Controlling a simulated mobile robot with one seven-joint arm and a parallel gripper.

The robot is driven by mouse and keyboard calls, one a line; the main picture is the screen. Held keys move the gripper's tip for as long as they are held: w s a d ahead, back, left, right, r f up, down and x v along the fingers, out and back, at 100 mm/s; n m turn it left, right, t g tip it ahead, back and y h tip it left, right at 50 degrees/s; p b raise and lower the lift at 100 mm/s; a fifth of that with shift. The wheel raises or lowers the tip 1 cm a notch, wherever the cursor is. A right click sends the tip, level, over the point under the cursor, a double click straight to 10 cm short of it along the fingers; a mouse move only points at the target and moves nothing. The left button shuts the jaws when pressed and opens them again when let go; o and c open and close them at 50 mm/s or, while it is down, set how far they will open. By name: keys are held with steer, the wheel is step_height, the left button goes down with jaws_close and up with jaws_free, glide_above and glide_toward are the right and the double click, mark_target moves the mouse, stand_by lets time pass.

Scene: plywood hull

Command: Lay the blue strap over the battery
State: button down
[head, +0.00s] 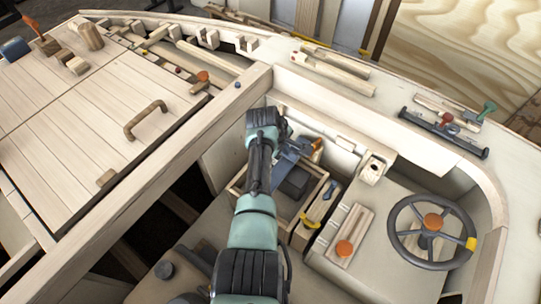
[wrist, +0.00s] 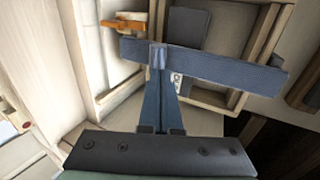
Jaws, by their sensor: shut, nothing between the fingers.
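The battery is a dark grey block (head: 294,183) inside an open wooden box (head: 239,191). In the wrist view the battery (wrist: 190,27) shows partly behind the blue strap (wrist: 225,64). The strap is a straight flat blue band that crosses the battery and the box wall in that picture. I cannot tell whether it touches the battery. My gripper (wrist: 158,58) is shut, with its fingertips at the strap's left part, touching it or just above it. In the head view my arm hides most of the gripper and strap, and a bluish part (head: 286,163) shows beside the battery.
An orange clip-like piece (wrist: 124,24) sits at the wall beside the box. A narrow wooden tray (head: 318,208) with small items stands right of the box. A steering wheel (head: 432,231) and an orange-knobbed board (head: 349,236) are farther right. A wooden beam (head: 160,165) runs along the left.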

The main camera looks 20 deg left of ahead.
steer(key=shift+s+a+p, duration=0.2)
steer(key=shift+s+p, duration=0.15)
steer(key=shift+s, duration=0.15)
step_height(320, 180, up, 14)
steer(key=s+p, duration=0.2)
steer(key=p, duration=0.4)
steer(key=shift+s+a+f, duration=0.15)
steer(key=shift+s+a, duration=0.1)
steer(key=shift+a, duration=0.2)
